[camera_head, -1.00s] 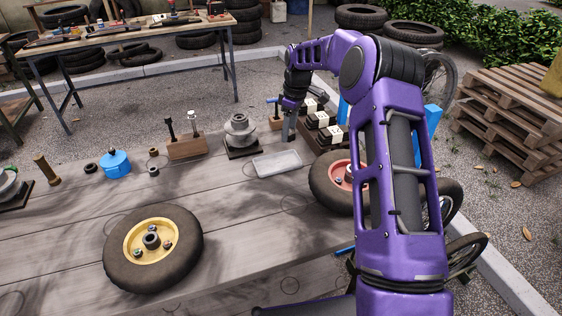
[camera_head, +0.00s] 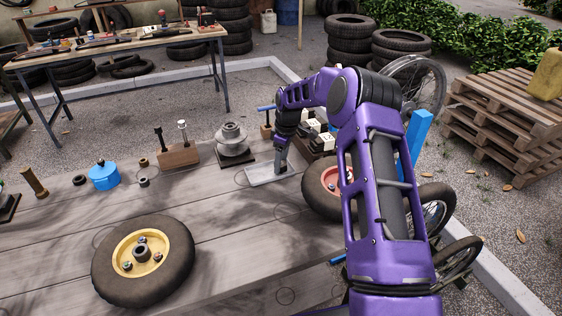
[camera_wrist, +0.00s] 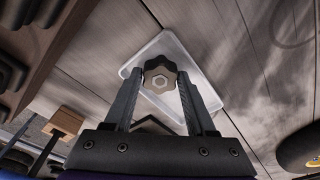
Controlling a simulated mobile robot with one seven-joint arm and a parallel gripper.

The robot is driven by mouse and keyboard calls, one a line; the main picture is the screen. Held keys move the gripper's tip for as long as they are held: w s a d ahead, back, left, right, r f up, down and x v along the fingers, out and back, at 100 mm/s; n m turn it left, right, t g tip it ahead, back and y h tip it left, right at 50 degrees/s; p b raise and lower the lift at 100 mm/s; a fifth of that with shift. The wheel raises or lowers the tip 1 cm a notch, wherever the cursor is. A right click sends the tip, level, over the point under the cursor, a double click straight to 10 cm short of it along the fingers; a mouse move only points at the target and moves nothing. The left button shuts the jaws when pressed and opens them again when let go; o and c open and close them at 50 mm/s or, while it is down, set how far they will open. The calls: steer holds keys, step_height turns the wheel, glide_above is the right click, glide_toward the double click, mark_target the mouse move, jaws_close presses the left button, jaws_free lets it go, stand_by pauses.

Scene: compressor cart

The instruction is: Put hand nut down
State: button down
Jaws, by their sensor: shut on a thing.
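The hand nut (camera_wrist: 160,75) is a dark, lobed knob with a lighter hexagonal centre, seen in the wrist view between my fingertips. My gripper (camera_wrist: 160,82) is shut on it. Behind the nut in that view lies a shallow pale tray (camera_wrist: 140,58) on the wooden bench. In the head view my gripper (camera_head: 281,168) is over the right end of the same tray (camera_head: 260,176). I cannot tell whether the nut touches the tray floor.
A wheel with a red hub (camera_head: 318,190) lies close to the right of the tray. A grey stepped pulley (camera_head: 233,140) stands behind it to the left. A yellow-hubbed wheel (camera_head: 180,265) lies at front left. The bench (camera_head: 225,245) between the wheels is clear.

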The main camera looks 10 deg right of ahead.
mark_target(285, 164)
steer(key=c, duration=0.5)
jaws_free()
steer(key=r, duration=0.4)
steer(key=r+p, duration=0.1)
steer(key=r, duration=0.3)
steer(key=d+r, duration=0.1)
steer(key=r, duration=0.3)
steer(key=shift+s+d+r+p, duration=0.1)
steer(key=shift+s+p, duration=0.25)
steer(key=shift+s, duration=0.05)
